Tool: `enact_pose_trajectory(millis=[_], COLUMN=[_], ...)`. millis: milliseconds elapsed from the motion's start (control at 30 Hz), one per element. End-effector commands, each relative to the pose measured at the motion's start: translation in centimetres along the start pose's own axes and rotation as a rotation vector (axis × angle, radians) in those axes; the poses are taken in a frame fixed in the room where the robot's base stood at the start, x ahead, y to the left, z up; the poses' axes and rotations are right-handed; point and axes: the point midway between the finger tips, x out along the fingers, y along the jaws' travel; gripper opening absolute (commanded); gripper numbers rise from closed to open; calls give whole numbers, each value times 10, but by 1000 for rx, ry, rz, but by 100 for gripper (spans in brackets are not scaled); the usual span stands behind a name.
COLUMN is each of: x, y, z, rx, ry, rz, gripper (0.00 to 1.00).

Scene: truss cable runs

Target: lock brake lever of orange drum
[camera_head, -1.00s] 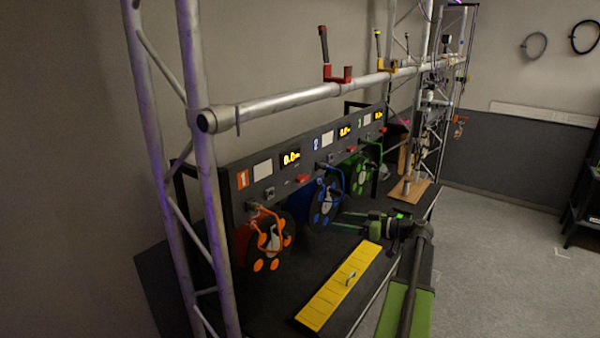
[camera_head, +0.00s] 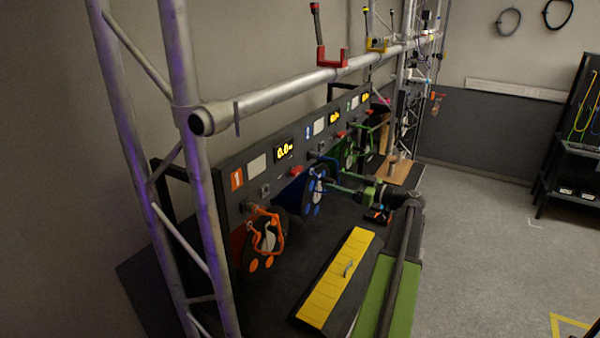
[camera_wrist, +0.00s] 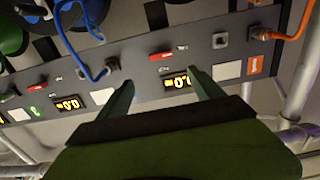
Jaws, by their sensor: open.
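The orange drum (camera_head: 262,245) stands at the near end of the row, under the panel section with the orange label 1 (camera_head: 237,177). A small red lever-like part (camera_head: 297,171) sits below that section's lit display (camera_head: 284,151); I cannot tell for sure that it is the brake lever. In the wrist view this red part (camera_wrist: 160,56) appears near the display, between the fingertips in the picture. My gripper (camera_head: 334,184) is open and empty, in front of the panel near the blue drum (camera_head: 314,192). An orange cable (camera_wrist: 288,22) shows at upper right in the wrist view.
The dark panel (camera_head: 223,208) runs behind the drums. A truss bar (camera_head: 270,99) with red (camera_head: 331,58) and yellow brackets crosses above. A yellow plate with a handle (camera_head: 340,280) lies on the dark bench. Open floor (camera_head: 470,230) lies to the right.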

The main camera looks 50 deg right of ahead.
Motion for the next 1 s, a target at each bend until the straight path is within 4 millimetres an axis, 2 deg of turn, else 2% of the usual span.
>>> enact_pose_trajectory(millis=[33,300,500,700,967,1000], x=[15,87,127,144,145,145], y=[-1,-3,-3,-4,-4,-4], z=[0,0,0,0,0,0], rx=[0,0,0,0,0,0], ry=[0,0,0,0,0,0], rz=[-5,-9,-8,-7,-7,-7], gripper=[76,76,76,76,76,71])
